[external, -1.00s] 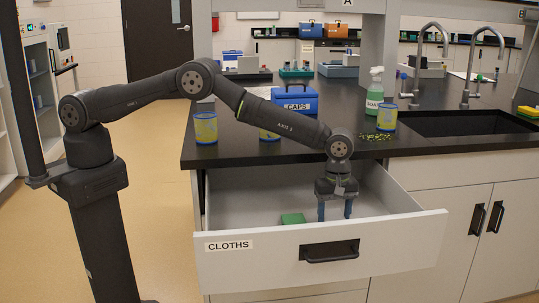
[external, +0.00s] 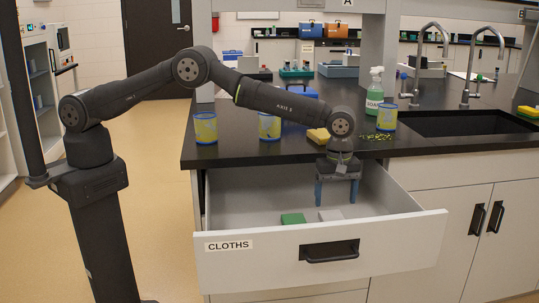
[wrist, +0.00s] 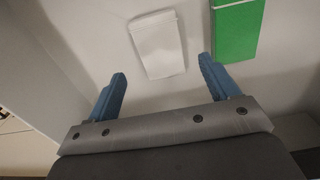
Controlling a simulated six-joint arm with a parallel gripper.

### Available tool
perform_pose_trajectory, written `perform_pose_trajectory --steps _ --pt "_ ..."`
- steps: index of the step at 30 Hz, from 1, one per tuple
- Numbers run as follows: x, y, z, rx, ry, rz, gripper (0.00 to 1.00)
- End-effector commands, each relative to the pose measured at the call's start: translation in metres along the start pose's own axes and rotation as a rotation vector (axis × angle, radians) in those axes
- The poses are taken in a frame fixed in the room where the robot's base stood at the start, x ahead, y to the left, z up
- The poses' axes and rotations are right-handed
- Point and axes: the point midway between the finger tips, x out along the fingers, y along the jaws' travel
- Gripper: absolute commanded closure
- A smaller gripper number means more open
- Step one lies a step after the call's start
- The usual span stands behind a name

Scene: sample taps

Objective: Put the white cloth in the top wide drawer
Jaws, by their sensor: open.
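The white cloth (external: 331,215) lies flat on the floor of the open top wide drawer (external: 225,262), which is labelled "CLOTHS". It also shows in the wrist view (wrist: 158,45), beyond my fingertips and apart from them. My gripper (external: 335,200) is open and empty, its blue fingers pointing down over the drawer. In the wrist view the fingertips (wrist: 161,68) are spread on either side, with the cloth a little ahead of the gap. A green cloth (external: 293,218) lies left of the white one in the external view.
On the dark counter (external: 235,155) stand yellow-and-blue cups (external: 205,128), a yellow sponge (external: 318,135), a soap bottle (external: 374,90) and a blue caps box (external: 300,91), partly hidden by my arm. A sink (external: 465,123) is at right. The drawer's left side is free.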

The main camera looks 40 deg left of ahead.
Motion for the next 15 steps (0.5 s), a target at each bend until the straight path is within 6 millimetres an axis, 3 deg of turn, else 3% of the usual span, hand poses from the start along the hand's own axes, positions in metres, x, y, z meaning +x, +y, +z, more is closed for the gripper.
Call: perform_pose_trajectory --steps 6,15 --pt "-0.043 0.000 0.000 0.000 0.000 0.002 0.20" --pt "-0.062 0.000 0.000 0.000 0.001 -0.001 0.20"
